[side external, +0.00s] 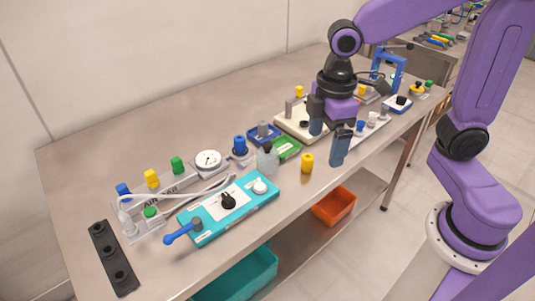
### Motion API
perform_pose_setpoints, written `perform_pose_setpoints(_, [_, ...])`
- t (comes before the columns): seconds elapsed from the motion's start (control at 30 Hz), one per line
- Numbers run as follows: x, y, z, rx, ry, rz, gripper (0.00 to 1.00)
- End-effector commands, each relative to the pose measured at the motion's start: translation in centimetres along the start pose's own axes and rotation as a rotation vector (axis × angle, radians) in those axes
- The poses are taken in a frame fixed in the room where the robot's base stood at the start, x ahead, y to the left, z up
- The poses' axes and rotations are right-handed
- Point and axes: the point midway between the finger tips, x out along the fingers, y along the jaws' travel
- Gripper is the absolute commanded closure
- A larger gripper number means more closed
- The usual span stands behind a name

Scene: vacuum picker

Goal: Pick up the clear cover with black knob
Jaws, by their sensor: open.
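The clear cover (267,162) looks like a small greyish, see-through dome with a dark knob on top. It stands upright near the middle of the bench, just behind the teal panel. My gripper (329,141) is to the right of the cover and apart from it. Its two blue-grey fingers point down and are spread open, with nothing seen between them. The fingers hide part of the cream fixture behind them.
A yellow cylinder (307,163) stands between the cover and my gripper. The teal panel (205,231) with a blue lever lies in front of the cover. A green tray (287,148) and a blue tray (252,132) sit behind it. The bench's back left is clear.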

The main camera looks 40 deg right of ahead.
Motion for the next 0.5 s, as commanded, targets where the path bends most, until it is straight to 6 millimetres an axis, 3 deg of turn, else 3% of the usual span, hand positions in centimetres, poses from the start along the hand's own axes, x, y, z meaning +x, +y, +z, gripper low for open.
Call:
perform_pose_setpoints(0.2, [0.1,5.9,-3.7,-0.011,-0.007,-0.001,0.05])
perform_pose_setpoints(0.5, [0.8,14.2,-6.4,-0.031,-0.014,-0.004,0.05])
